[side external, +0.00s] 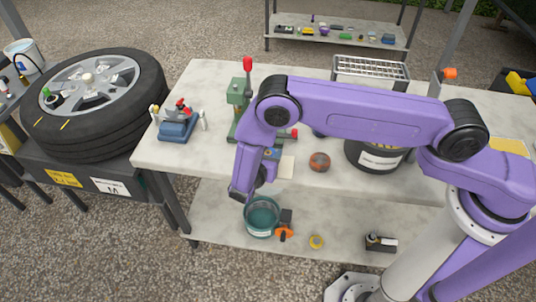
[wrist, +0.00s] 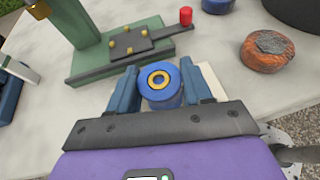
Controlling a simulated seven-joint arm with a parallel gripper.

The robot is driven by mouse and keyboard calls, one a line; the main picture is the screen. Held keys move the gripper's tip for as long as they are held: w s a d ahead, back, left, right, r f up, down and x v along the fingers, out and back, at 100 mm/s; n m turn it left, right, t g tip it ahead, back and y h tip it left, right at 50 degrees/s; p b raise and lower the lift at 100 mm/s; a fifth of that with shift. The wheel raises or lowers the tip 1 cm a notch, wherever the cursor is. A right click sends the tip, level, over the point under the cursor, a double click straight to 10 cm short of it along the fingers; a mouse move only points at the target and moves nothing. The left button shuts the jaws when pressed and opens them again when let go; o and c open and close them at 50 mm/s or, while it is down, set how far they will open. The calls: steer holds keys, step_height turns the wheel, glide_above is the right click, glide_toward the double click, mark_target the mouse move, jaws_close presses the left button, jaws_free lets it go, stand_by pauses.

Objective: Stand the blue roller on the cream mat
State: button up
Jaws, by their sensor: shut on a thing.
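The blue roller (wrist: 161,98) is between the two blue fingers of my gripper (wrist: 160,74) in the wrist view. Its round end with a yellow ring around a hole faces the camera. The fingers are shut on its sides. The cream mat (side external: 287,167) shows partly there, flat near the table's front edge, just right of my wrist.
A green press (wrist: 130,45) with a red-knobbed lever stands just beyond the roller. A brown-orange round thing (side external: 319,161) and a black bucket (side external: 375,157) are to the right. A blue round thing (wrist: 217,4) lies behind. The table's left front (side external: 205,160) is clear.

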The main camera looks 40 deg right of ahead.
steer(key=shift+f, duration=0.25)
steer(key=o, duration=1.2)
steer(key=shift+f, duration=0.15)
steer(key=shift+s+a+r, duration=0.15)
steer(key=shift+a+r, duration=0.1)
steer(key=shift+r, duration=0.05)
steer(key=v, duration=1.1)
steer(key=shift+s+a+r, duration=0.1)
steer(key=shift+s+r, duration=0.05)
